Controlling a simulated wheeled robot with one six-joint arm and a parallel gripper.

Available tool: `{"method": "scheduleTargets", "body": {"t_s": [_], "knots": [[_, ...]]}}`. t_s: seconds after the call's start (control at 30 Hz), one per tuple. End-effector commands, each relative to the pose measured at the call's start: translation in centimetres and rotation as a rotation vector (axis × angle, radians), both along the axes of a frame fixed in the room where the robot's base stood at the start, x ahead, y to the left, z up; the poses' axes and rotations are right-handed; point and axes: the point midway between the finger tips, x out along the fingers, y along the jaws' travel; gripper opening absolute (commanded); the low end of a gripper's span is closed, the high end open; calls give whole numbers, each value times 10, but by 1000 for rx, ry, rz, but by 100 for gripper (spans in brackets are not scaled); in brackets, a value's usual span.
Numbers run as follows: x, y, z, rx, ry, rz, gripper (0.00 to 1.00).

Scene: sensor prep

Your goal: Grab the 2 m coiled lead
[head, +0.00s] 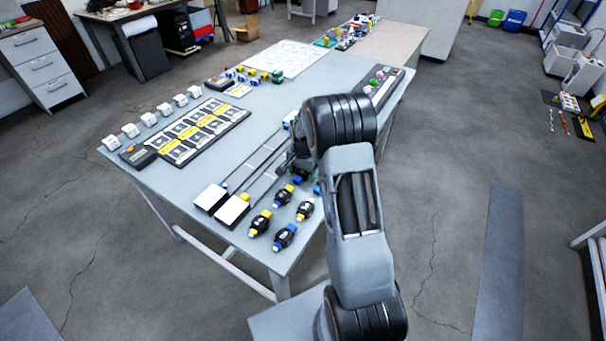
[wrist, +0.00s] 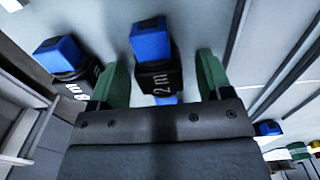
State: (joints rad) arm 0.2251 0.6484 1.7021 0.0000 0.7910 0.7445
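The 2 m coiled lead (wrist: 158,78) is a black coil with a white "2 m" label and blue ends. In the wrist view it lies between the two green fingers of my gripper (wrist: 164,64). The fingers stand apart on either side of it, with a gap visible at the right; I see no firm contact. A second blue-ended coiled lead (wrist: 72,66) lies just left, outside the left finger, its number hard to read. In the head view my gripper (head: 300,172) is low over the table's right side, partly behind my arm, and the 2 m lead cannot be made out.
Several more coiled leads, yellow-ended (head: 260,222) and blue-ended (head: 285,237), lie close by on the table (head: 188,190). Long rails with white end blocks (head: 232,210) run just left. A tray of labelled cards (head: 188,132) lies farther left. A dark box with buttons (head: 380,82) lies behind.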

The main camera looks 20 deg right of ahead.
Motion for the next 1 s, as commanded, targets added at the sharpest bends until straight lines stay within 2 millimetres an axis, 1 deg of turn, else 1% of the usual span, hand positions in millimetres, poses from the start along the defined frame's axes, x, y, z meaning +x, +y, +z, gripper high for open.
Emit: {"method": "scheduleTargets", "body": {"t_s": [0.03,0.07,0.5,0.57,0.83,1.0], "knots": [[0,0,0,0,0,0,68],[0,0,0,0,0,0,65],[0,0,0,0,0,0,23],[0,0,0,0,0,0,18],[0,0,2,0,-1,0,17],[1,0,13,-1,-3,0,17]]}}
